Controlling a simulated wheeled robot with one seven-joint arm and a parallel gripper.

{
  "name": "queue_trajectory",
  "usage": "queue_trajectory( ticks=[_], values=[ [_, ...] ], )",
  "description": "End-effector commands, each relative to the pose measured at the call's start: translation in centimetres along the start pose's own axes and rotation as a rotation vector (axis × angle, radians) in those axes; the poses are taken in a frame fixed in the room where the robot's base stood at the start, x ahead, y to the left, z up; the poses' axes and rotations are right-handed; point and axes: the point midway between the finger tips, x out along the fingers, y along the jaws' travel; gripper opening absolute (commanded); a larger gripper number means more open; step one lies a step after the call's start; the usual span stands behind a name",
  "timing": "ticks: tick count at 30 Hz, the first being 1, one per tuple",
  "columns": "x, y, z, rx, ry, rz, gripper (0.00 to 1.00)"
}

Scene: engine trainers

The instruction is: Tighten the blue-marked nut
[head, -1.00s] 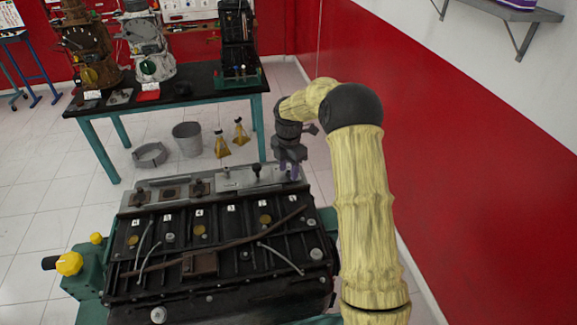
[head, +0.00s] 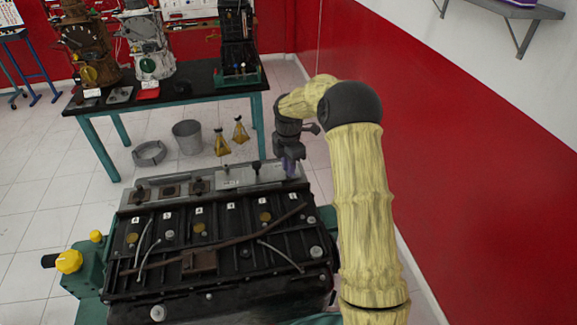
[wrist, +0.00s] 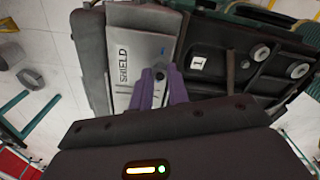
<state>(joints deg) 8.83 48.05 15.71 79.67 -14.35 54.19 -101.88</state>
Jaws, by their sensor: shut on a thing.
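My gripper (head: 291,168) is at the far right end of the silver plate (head: 232,179) along the back edge of the engine. In the wrist view its purple fingers (wrist: 159,84) reach down onto the same plate, marked SHIELD, and are shut on a small part between them. A small blue mark (wrist: 161,51) shows just beyond the fingertips. I take the held part to be the blue-marked nut, but it is mostly hidden by the fingers. In the head view the gripper hides it.
The black engine block (head: 215,240) has numbered labels, round caps and loose cables on top. Dark knobs (head: 256,166) stand on the plate left of my gripper. A table (head: 165,98) with other engines is behind. A red wall (head: 440,150) is on the right.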

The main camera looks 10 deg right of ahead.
Motion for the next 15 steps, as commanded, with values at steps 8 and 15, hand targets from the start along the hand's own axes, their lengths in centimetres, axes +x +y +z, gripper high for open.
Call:
queue_trajectory(
  ticks=[8,15],
  values=[
    [-0.04,0.09,-0.01,0.219,-0.001,0.003,0.0],
    [-0.02,0.1,-0.01,0.446,0.0,0.004,0.0]
  ],
)
